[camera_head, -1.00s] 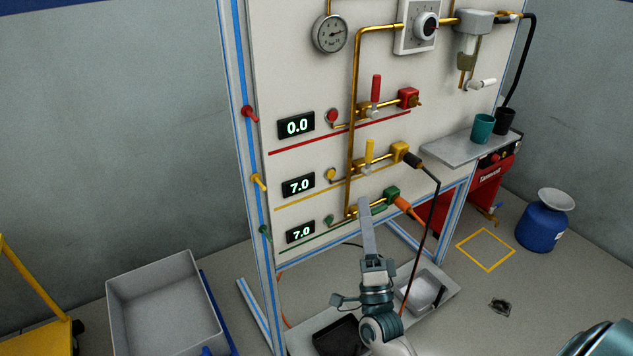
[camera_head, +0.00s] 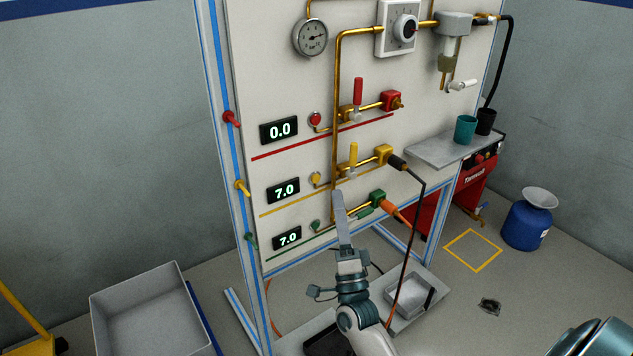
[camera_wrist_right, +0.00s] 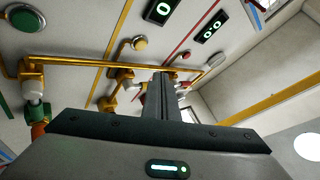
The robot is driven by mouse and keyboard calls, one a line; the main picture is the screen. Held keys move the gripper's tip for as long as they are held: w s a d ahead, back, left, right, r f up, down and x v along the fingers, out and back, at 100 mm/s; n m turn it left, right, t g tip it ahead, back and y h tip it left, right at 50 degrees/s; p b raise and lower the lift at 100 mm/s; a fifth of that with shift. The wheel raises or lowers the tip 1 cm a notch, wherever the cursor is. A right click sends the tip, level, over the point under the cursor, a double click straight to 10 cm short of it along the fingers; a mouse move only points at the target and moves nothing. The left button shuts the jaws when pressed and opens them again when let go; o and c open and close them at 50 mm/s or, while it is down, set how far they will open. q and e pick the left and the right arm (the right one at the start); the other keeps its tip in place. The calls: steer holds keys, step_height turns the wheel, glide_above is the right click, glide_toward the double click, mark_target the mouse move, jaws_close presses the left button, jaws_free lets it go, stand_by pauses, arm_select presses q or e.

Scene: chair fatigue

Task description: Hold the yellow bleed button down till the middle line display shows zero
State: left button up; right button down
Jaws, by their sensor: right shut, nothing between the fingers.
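The yellow bleed button (camera_head: 316,179) is on the panel's middle line, right of the middle display (camera_head: 283,191), which reads 7.0. The button also shows in the right wrist view (camera_wrist_right: 139,43), above and left of the fingers. My right gripper (camera_head: 338,194) is shut and empty, its fingers pointing up at the panel. In the head view its tips are a little below and right of the button, apart from it. The shut fingers also show in the wrist view (camera_wrist_right: 165,76). My left gripper is not in view.
The upper display (camera_head: 279,131) reads 0.0 and the lower display (camera_head: 288,238) reads 7.0. A brass pipe (camera_head: 336,110) runs down the panel beside the buttons. A red button (camera_head: 315,119) is above and a green button (camera_head: 314,226) below. A yellow valve handle (camera_head: 353,155) is right of the pipe.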

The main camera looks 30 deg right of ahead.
mark_target(316, 179)
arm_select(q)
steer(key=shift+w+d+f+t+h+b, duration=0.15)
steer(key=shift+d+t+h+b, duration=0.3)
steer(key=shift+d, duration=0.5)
arm_select(e)
steer(key=w, duration=0.4)
steer(key=shift+w+a, duration=0.15)
steer(key=shift+w, duration=0.15)
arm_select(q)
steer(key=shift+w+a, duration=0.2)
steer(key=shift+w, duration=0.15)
arm_select(e)
steer(key=shift+h, duration=0.3)
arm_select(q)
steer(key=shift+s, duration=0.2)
arm_select(e)
steer(key=shift+w, duration=0.1)
steer(key=shift+w, duration=0.3)
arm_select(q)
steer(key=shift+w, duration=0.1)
arm_select(e)
steer(key=shift+w+a, duration=0.1)
steer(key=shift+w, duration=0.3)
stand_by(4.6)
